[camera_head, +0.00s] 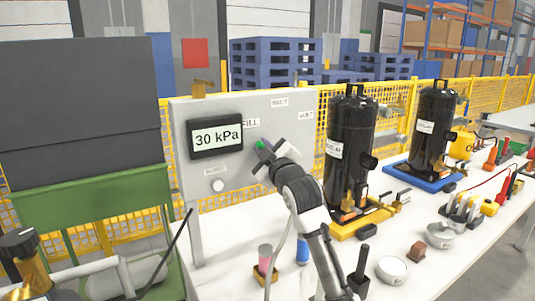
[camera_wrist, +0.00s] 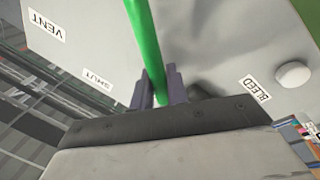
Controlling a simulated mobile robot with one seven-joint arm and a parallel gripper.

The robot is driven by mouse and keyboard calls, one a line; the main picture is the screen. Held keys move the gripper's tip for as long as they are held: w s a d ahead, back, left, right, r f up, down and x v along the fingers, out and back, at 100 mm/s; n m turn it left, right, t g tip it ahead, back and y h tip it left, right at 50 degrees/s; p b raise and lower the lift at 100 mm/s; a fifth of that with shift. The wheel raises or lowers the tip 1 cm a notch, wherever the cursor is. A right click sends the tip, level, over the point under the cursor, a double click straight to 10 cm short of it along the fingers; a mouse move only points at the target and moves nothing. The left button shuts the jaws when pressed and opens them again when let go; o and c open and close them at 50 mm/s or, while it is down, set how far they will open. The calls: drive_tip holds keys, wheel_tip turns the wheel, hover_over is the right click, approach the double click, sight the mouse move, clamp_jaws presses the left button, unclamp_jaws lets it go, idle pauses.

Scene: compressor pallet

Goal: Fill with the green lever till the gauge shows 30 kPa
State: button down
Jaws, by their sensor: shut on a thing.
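The gauge (camera_head: 216,138) on the grey panel (camera_head: 188,180) reads 30 kPa. The green lever (camera_head: 260,144) is mostly hidden behind my gripper in the head view, with a small green part showing below the FILL label (camera_head: 251,123). In the wrist view the green lever (camera_wrist: 143,45) runs down between the two fingers. My gripper (camera_wrist: 161,88) is shut on it, and in the head view my gripper (camera_head: 265,152) is at the panel, right of the gauge. SHUT (camera_head: 280,103) and VENT (camera_head: 306,115) labels are farther right.
A round white BLEED button (camera_head: 218,186) is below the gauge. Black tanks (camera_head: 352,135) stand on the table to the right. A black upright handle (camera_head: 361,262), a blue cylinder (camera_head: 302,250) and a pink-topped piece (camera_head: 265,256) stand near my arm.

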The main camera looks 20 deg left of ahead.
drive_tip(key=shift+s+f, duration=0.1)
idle(0.5)
drive_tip(key=c, duration=1.4)
unclamp_jaws()
drive_tip(key=shift+c, duration=0.2)
drive_tip(key=b+v, duration=0.3)
drive_tip(key=v, duration=1)
drive_tip(key=shift+s+d+f, duration=0.2)
drive_tip(key=shift+s, duration=0.1)
